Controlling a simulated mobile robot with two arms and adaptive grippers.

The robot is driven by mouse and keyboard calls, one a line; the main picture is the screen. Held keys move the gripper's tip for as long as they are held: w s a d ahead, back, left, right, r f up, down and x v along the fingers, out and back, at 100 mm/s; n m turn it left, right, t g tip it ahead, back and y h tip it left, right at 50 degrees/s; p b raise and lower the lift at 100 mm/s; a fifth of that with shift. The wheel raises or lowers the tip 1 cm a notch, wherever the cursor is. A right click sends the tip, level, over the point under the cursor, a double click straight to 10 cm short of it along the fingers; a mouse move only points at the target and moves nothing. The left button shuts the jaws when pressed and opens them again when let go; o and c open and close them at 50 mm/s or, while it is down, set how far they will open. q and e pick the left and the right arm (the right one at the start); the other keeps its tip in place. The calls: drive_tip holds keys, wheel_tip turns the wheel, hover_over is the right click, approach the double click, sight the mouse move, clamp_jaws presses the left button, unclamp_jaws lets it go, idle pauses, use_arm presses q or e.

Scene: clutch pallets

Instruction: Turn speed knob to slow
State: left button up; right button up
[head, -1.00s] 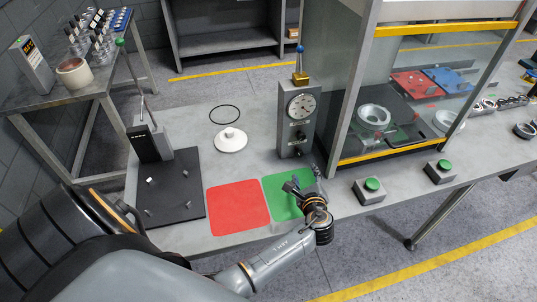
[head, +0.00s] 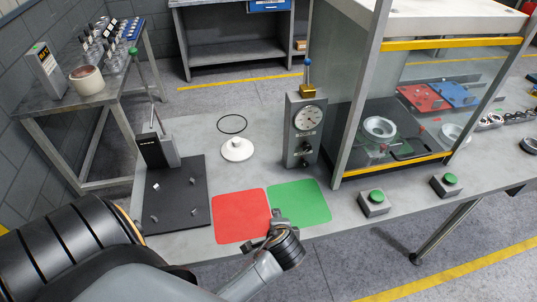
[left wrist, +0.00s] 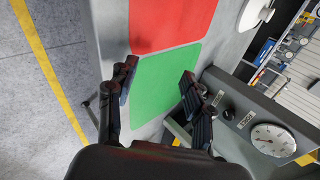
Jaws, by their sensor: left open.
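The grey box with the round dial (head: 308,118) stands on the table in the head view. Small dark knobs (head: 305,147) sit on its front below the dial; which one is the speed knob I cannot tell there. In the left wrist view, the dial (left wrist: 272,141) is at lower right, with a dark knob (left wrist: 228,114) and a small label beside it. My left gripper (head: 268,226) is near the table's front edge, left of and apart from the box. In the left wrist view, the gripper (left wrist: 158,86) is open and empty, with its fingers over the green mat.
A red mat (head: 241,214) and a green mat (head: 300,203) lie on the table. A white round part (head: 237,150) and a black ring (head: 232,124) lie behind them. Green-button boxes (head: 374,202) and a glass-fronted cabinet (head: 402,157) stand right of the dial box.

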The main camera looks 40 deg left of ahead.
use_arm(q)
drive_tip(key=shift+s+d+r+n+g+h, duration=0.15)
drive_tip(key=shift+s+d+n+h, duration=0.3)
drive_tip(key=shift+s, duration=0.5)
drive_tip(key=shift+s+d+f+n+g+h, duration=0.1)
drive_tip(key=shift+s+n+g+h, duration=0.15)
drive_tip(key=shift+s+n, duration=0.5)
drive_tip(key=shift+s+d+r+n+g+h, duration=0.1)
drive_tip(key=shift+s+d+n+h, duration=0.25)
drive_tip(key=shift+s, duration=0.75)
